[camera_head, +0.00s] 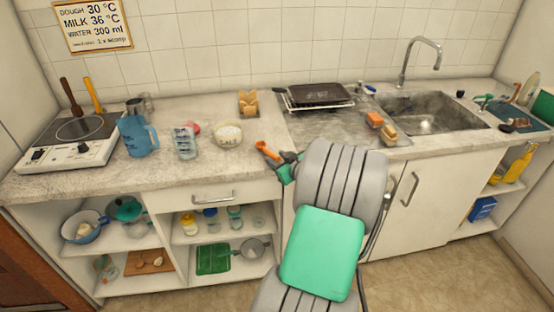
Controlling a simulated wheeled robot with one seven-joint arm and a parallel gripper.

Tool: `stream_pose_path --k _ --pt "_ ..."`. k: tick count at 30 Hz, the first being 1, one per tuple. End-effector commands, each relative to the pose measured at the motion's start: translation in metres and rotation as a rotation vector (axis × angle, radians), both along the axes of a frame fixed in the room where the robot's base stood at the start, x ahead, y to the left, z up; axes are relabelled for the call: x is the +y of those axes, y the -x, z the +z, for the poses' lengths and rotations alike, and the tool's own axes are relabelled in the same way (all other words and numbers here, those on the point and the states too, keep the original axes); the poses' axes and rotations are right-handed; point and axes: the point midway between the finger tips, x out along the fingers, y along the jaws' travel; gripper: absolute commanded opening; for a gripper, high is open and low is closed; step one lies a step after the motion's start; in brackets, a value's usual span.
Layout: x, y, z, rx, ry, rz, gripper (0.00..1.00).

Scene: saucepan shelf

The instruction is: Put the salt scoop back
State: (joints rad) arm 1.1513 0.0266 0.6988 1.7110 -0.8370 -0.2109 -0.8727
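A small bowl marked SALT (228,137), filled with white, stands on the counter left of my gripper. My gripper (276,160) is at the front edge of the counter, to the right of and a little nearer than the bowl. An orange, spoon-like thing (267,151) shows right at its fingers, pointing up and left toward the bowl; it may be the salt scoop. The fingers are small and dark here, and I cannot tell whether they are closed on it. My arm hides the counter and cupboard behind it.
A wooden holder (248,103) is behind.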

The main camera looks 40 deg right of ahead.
Motion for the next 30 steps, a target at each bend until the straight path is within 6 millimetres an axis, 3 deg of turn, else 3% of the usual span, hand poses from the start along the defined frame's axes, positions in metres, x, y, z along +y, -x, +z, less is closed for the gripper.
stream_pose_path --k 12,16,20,23,26,27,30 --pt "0.022 0.09 0.035 -0.001 0.002 -0.005 0.37" --pt "0.026 0.102 0.04 0.0 0.001 -0.002 0.37" --pt "0.032 0.1 0.04 0.008 -0.004 0.01 0.37" --pt "0.061 0.08 0.033 0.069 -0.041 0.068 0.37" --pt "0.122 0.052 0.019 0.202 -0.111 0.164 0.37" --pt "0.151 0.045 0.013 0.271 -0.14 0.2 0.37" --pt "0.224 0.042 -0.001 0.454 -0.2 0.253 0.37"
